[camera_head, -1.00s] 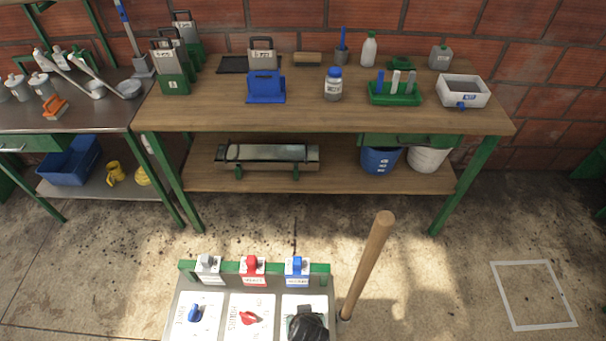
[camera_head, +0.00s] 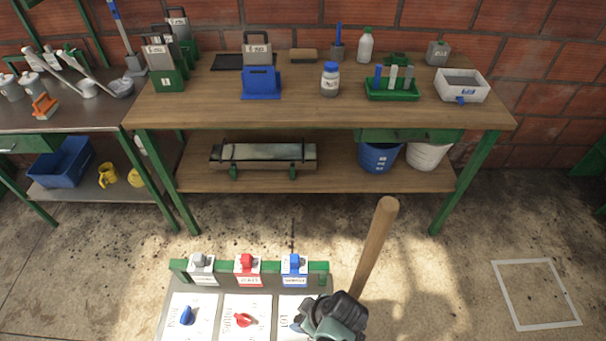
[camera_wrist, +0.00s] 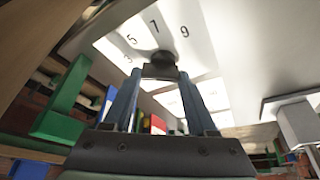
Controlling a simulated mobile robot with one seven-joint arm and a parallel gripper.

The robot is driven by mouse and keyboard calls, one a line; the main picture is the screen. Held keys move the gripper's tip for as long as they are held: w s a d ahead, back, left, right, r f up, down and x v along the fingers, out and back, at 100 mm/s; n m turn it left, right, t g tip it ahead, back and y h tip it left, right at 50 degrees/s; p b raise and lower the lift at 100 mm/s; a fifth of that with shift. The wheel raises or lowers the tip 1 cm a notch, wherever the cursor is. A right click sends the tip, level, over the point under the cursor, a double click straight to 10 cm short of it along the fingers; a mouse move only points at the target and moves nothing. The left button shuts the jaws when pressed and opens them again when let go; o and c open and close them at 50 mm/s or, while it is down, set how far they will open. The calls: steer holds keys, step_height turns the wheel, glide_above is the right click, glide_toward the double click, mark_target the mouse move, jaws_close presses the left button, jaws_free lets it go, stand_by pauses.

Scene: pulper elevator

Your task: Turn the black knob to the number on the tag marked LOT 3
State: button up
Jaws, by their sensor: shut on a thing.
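The black knob (camera_wrist: 160,66) sits on a white dial plate with 5, 7 and 9 readable around it in the wrist view. My gripper (camera_wrist: 160,80) has its two fingers on either side of the knob and is shut on it. In the head view my gripper (camera_head: 335,315) covers the right plate of the control panel (camera_head: 160,312) and hides the knob. Upright plates with small labels stand on the bench, one in a blue holder (camera_head: 258,50), others in a green holder (camera_head: 167,82). I cannot tell which is marked LOT 3.
A blue knob (camera_head: 186,315) and a red knob (camera_head: 242,320) are on the panel's other plates. Grey, red and blue blocks (camera_head: 294,266) line its back rail. A wooden handle (camera_head: 375,245) rises close to my gripper.

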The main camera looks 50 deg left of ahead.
steer(key=shift+n, duration=0.7)
steer(key=o, duration=1.4)
steer(key=shift+c, duration=0.2)
steer(key=v, duration=1.3)
steer(key=shift+w, duration=0.25)
steer(key=shift+a, duration=0.1)
